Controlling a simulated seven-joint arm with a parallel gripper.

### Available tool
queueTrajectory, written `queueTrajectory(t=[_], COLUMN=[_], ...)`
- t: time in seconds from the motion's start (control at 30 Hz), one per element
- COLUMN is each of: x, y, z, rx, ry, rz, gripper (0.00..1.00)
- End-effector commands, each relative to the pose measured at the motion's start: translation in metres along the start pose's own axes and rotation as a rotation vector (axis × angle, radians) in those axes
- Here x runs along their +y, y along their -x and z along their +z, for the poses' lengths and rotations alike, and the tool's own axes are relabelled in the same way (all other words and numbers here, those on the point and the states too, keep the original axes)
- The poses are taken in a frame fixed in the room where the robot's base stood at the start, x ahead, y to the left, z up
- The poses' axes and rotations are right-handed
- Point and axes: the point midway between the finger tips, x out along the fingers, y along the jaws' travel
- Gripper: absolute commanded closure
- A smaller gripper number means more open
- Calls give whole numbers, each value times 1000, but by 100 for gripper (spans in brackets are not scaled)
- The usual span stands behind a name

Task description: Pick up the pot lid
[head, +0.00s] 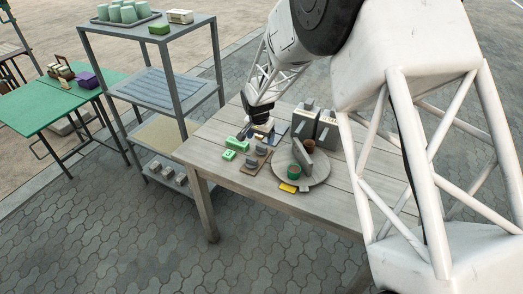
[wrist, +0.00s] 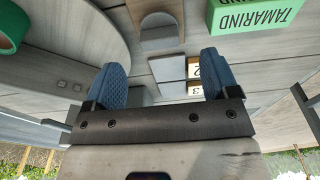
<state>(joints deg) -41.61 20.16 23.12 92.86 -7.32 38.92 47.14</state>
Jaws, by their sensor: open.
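My gripper (head: 259,119) is low over the back left part of the wooden table (head: 225,134). In the wrist view its two blue fingers (wrist: 161,82) are wide apart, and I see nothing held between them. I cannot clearly tell which thing is the pot lid. A grey slab-like piece (head: 303,157) stands tilted on a round grey tray (head: 318,173), to the right of my gripper. Small grey pieces (head: 261,150) sit on a brown board (head: 247,168); the wrist view shows one rounded grey piece (wrist: 160,40) on that board, beyond the fingers.
A green roll (head: 293,172) and a brown cup (head: 309,146) are at the tray. Green boxes (head: 229,155), one reading TAMARIND (wrist: 260,16), lie left of the board. Numbered blocks (wrist: 194,88) lie by the right finger. Grey bins (head: 326,130) stand behind the tray.

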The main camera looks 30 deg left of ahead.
Motion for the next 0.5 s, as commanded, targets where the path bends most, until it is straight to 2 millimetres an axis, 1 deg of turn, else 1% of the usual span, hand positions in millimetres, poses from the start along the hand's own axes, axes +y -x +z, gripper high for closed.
queueTrajectory(t=[0.1,0.5], x=[0,0], y=[-6,-9], z=[0,0], rx=[0,0], ry=[0,0], rz=[0,0], gripper=[19,19])
